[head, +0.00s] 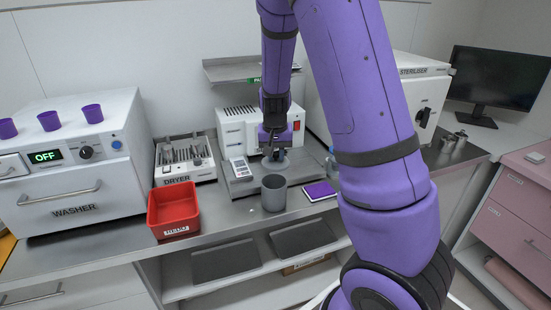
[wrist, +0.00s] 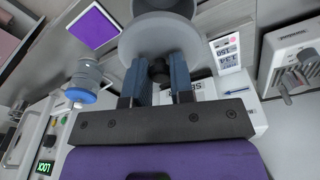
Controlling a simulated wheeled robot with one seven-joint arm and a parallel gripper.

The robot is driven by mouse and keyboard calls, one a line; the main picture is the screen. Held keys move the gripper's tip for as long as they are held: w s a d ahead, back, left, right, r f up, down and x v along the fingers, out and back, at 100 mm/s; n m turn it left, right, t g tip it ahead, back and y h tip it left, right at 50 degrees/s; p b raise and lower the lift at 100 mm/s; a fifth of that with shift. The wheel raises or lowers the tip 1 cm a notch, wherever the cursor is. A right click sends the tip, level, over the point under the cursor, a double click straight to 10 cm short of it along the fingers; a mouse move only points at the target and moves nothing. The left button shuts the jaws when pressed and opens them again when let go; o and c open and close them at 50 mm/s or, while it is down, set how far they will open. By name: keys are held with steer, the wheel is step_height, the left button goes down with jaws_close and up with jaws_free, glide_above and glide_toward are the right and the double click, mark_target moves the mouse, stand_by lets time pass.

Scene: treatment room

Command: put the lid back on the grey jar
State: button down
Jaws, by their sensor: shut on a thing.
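The grey jar (head: 274,194) stands upright and open-topped on the metal counter, in front of the small white machine. My gripper (head: 273,150) is behind and above it, pointing down. In the wrist view, my gripper (wrist: 158,85) is shut on the dark knob of the round grey lid (wrist: 160,38). The lid shows as a small grey disc in the head view (head: 274,164), apart from the jar. A part of the jar (wrist: 164,5) shows past the lid at the top of the wrist view.
A red bin (head: 173,210) stands left of the jar, and a purple-faced pad (head: 320,191) lies to its right. The dryer (head: 184,160), the washer (head: 70,165) with purple cups on top, and the steriliser (head: 420,95) line the back. The counter's front edge is close to the jar.

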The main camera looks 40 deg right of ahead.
steer(key=shift+s+a, duration=0.2)
steer(key=shift+a, duration=0.25)
steer(key=shift+f, duration=3.1)
steer(key=shift+f, duration=0.15)
steer(key=shift+c, duration=2.2)
jaws_free()
steer(key=shift+r, duration=3.5)
steer(key=shift+c, duration=0.2)
jaws_close()
